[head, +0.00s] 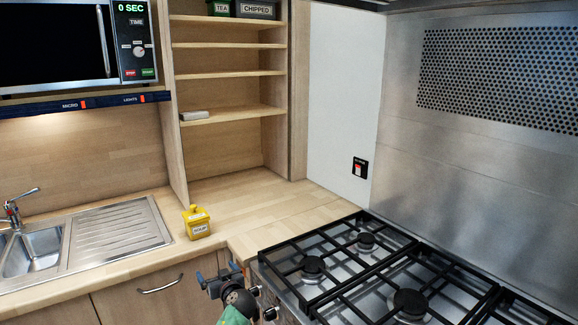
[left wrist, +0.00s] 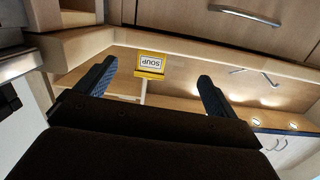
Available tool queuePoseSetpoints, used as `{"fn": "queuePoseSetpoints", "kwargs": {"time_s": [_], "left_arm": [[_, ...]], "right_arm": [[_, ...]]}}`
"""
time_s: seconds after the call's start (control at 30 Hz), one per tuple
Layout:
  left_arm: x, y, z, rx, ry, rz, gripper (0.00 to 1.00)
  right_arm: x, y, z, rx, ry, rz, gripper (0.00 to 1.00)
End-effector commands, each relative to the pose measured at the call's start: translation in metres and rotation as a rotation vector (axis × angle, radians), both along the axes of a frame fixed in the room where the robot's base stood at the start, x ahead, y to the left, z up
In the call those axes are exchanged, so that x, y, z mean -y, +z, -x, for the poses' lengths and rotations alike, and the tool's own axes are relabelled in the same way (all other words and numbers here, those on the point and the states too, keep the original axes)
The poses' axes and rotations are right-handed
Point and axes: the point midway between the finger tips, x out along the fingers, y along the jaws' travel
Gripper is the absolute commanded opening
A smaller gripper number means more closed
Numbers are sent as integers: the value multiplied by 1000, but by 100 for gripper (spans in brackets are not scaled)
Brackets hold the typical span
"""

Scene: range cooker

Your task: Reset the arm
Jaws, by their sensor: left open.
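My left gripper (head: 218,276) shows at the bottom middle of the head view, in front of the counter edge and beside the cooker's front left corner. Its two blue fingers are spread with nothing between them. In the left wrist view the open fingers (left wrist: 157,74) point away from the camera, also empty. My right gripper is in neither view.
A yellow soup container (head: 197,223) stands on the wooden counter (head: 270,207), apart from my gripper; it also shows in the left wrist view (left wrist: 150,64). The cooker (head: 290,285) with black grates is right. A drawer handle (head: 160,285) and sink (head: 35,252) are left.

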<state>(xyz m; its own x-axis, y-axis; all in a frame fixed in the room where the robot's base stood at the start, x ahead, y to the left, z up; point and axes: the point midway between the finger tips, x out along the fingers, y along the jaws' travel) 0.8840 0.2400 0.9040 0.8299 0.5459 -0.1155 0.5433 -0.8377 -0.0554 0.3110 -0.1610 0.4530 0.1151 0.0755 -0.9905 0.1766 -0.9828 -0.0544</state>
Motion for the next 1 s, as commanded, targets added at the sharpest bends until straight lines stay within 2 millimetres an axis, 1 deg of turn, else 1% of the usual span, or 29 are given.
{"fn": "queuePoseSetpoints", "kwargs": {"time_s": [0.03, 0.17, 0.27, 0.3, 0.37, 0.4, 0.47, 0.5, 0.57, 0.6, 0.67, 0.7, 0.77, 0.8, 0.87, 0.9, 0.97, 1.0], "left_arm": [[0, -13, 6, -25, -4, 5, 94], [0, -45, 23, -95, -16, 14, 94], [0, -77, 41, -164, -29, 24, 94], [0, -92, 51, -198, -36, 28, 94], [1, -118, 67, -255, -50, 37, 94], [2, -137, 80, -299, -61, 44, 94], [3, -167, 103, -371, -80, 55, 94], [4, -186, 119, -418, -94, 63, 94], [6, -214, 143, -486, -117, 76, 94], [8, -232, 160, -532, -133, 84, 94], [11, -258, 187, -602, -159, 98, 94], [13, -275, 205, -647, -178, 108, 94], [16, -299, 233, -713, -206, 122, 94], [19, -314, 252, -758, -227, 132, 94], [22, -335, 283, -823, -258, 148, 94], [25, -349, 303, -865, -282, 160, 94], [29, -368, 335, -928, -316, 179, 94], [32, -380, 356, -969, -341, 191, 94]], "right_arm": [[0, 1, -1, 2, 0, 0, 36], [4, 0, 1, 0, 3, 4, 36], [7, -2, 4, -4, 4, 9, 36], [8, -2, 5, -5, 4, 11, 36], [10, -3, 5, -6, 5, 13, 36], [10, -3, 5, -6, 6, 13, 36], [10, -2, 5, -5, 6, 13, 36], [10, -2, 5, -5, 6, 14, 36], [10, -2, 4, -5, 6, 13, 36], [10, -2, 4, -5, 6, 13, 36], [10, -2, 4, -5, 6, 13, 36], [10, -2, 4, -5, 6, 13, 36], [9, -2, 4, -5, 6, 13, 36], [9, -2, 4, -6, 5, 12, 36], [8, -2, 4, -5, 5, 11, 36], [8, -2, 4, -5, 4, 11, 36], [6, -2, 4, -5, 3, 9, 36], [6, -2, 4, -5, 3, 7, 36]]}}
